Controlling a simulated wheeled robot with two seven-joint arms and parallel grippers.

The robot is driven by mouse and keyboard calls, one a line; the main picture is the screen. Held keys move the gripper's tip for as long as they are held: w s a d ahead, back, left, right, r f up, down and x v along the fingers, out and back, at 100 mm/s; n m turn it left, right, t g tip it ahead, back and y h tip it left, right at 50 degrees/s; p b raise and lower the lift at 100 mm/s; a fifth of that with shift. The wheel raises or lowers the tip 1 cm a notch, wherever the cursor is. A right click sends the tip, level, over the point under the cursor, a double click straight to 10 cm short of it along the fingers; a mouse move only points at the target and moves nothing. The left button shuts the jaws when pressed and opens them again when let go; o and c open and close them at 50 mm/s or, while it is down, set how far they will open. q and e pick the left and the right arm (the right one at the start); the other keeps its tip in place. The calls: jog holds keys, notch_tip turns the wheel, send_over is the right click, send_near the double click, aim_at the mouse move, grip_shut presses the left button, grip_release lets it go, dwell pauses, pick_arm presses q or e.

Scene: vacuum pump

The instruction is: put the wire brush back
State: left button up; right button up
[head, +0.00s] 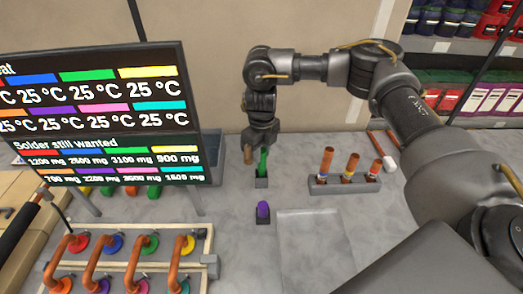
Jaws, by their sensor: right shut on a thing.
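My right gripper (262,146) is in the middle of the head view, pointing down, its arm coming in from the right. It is shut on a slim green-handled thing (263,163), which looks like the wire brush. The green thing is upright at a small dark holder (261,183) on the bench. I cannot tell whether its lower end is in the holder or just above it. A brownish piece (249,156) shows beside the left fingertip; I cannot tell what it is. My left gripper is not in view.
A purple-topped thing (263,209) stands in a small dark holder nearer me. A display (95,115) and copper pipework (150,262) occupy the left. A pale tray (310,250) lies in front.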

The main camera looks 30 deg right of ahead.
jog(key=shift+a, duration=0.1)
jog(key=o, duration=1)
jog(key=shift+f, duration=0.1)
jog(key=shift+r, duration=0.6)
notch_tip(320, 180, up, 11)
jog(key=b, duration=0.2)
